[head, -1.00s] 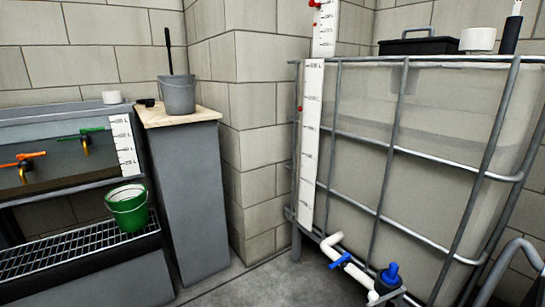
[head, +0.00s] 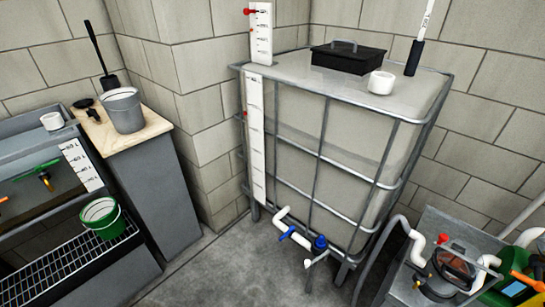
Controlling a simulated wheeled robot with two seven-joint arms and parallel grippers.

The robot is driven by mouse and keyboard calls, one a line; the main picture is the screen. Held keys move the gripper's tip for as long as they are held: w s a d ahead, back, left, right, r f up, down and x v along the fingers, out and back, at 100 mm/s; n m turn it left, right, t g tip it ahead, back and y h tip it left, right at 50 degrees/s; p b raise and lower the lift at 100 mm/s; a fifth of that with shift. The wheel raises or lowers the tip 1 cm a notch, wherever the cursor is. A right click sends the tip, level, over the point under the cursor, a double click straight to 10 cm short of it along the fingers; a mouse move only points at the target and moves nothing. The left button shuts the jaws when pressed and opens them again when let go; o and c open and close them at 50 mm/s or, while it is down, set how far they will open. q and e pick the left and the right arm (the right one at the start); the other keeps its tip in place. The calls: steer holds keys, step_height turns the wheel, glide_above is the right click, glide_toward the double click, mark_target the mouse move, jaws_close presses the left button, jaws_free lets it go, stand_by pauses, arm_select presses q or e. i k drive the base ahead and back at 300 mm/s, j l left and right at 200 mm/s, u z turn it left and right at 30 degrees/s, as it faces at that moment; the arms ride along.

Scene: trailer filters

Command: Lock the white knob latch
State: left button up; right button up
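I cannot make out a white knob latch for certain. A filter or pump unit with a dark round lid (head: 455,265) stands at the lower right, with white pipe fittings (head: 417,245) and a red knob (head: 443,239) around it. Its small parts are too small to tell apart. A small white piece (head: 308,264) shows by the blue-capped outlet (head: 320,243) under the caged tank. Neither of my grippers is in view.
The caged tank (head: 350,120) stands in the corner, with a black tray (head: 347,57) and white cup (head: 381,82) on top. A green bucket (head: 102,218) sits on the grate at left. Grey floor (head: 225,265) is clear between. A grey hose (head: 372,255) curves at right.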

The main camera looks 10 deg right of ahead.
mark_target(308, 263)
steer(key=k+l+z, duration=0.1)
steer(key=z, duration=0.7)
